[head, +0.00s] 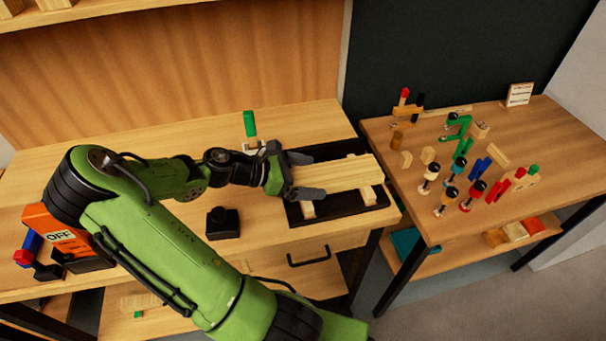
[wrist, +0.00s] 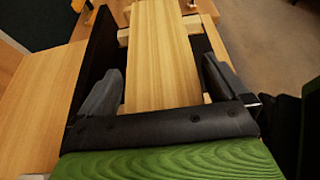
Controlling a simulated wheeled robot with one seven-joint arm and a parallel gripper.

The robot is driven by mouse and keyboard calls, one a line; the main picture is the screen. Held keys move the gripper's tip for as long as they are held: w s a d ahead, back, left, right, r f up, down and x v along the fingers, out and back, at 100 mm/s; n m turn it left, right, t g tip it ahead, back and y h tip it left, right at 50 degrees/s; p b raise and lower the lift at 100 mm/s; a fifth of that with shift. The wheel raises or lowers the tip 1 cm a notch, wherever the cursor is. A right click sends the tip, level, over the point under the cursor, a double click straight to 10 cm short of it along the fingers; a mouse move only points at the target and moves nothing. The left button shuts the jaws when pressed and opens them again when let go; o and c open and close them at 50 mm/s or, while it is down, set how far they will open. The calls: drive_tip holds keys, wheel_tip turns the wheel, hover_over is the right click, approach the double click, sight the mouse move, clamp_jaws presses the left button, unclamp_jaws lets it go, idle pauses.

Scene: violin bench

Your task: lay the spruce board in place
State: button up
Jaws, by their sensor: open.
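The spruce board (head: 335,174), a long pale plank, lies across light wooden blocks on a black tray (head: 293,218) at the right end of the bench. My gripper (head: 307,175) is at the board's left end, with its fingers spread on either side. In the wrist view the board (wrist: 160,55) runs away from the palm between the two grey fingers of my gripper (wrist: 165,90). The gripper is open and does not grip the board. The board's near end is hidden by the palm.
A second table (head: 470,200) on the right holds several clamps, small blocks and coloured pieces. A green-handled tool (head: 250,125) stands behind my wrist. A black block with a knob (head: 222,222) sits in front of my arm. An orange box marked OFF (head: 55,230) is at far left.

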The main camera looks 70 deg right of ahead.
drive_tip(key=p+v, duration=0.4)
drive_tip(key=v, duration=0.8)
drive_tip(key=w+a+r+m+t+y, duration=0.25)
drive_tip(key=a+t, duration=0.25)
drive_tip(key=a, duration=0.3)
drive_tip(key=w+a+r+m+t+y, duration=0.1)
drive_tip(key=w+a+m+t+y, duration=0.15)
drive_tip(key=a+t, duration=0.45)
drive_tip(key=s+a+r+t+y, duration=0.1)
drive_tip(key=s+a+r+t, duration=0.1)
drive_tip(key=a+r, duration=0.2)
drive_tip(key=s+a+r+m+t, duration=0.1)
drive_tip(key=s+a+r+t, duration=0.1)
drive_tip(key=a, duration=0.8)
wheel_tip(320, 180, up, 2)
drive_tip(key=shift+s+r+t+y, duration=0.15)
drive_tip(key=shift+t+y, duration=0.25)
drive_tip(key=shift+t, duration=0.3)
